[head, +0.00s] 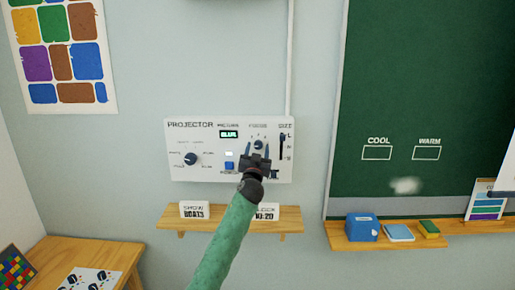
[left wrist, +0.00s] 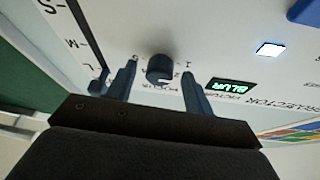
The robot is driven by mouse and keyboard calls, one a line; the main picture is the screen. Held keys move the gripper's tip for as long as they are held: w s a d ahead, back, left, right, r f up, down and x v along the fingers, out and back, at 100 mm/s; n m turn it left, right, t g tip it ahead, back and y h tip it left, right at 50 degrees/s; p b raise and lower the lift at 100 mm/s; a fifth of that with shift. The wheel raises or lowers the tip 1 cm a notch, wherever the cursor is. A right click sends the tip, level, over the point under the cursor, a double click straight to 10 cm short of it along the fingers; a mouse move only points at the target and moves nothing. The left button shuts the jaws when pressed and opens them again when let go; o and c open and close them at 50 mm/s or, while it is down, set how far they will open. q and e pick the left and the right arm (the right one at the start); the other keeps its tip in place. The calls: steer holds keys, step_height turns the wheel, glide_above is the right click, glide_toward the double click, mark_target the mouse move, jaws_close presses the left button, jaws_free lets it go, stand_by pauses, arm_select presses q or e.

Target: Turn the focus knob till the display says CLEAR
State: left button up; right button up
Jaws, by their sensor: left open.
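The white projector panel (head: 200,130) is on the wall. Its small picture display (head: 229,134) reads BLUR in green; the display also shows upside down in the left wrist view (left wrist: 230,85). The dark round focus knob (head: 258,145) is on the panel's right half, under the word FOCUS. My left gripper (head: 257,151) is in front of it. In the left wrist view the open fingers stand on either side of the knob (left wrist: 160,68), with a visible gap on each side. My right gripper is not in view.
A mode knob (head: 190,159), a lit white square (head: 229,154), a blue button (head: 229,166) and a size slider (head: 283,142) share the panel. A wooden shelf (head: 228,222) with two cards is below. A chalkboard (head: 440,90) hangs to the right.

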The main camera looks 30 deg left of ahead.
arm_select(q)
steer(key=shift+w, duration=0.1)
steer(key=shift+c, duration=0.4)
steer(key=c, duration=0.9)
steer(key=shift+r+m, duration=0.1)
steer(key=shift+m, duration=0.2)
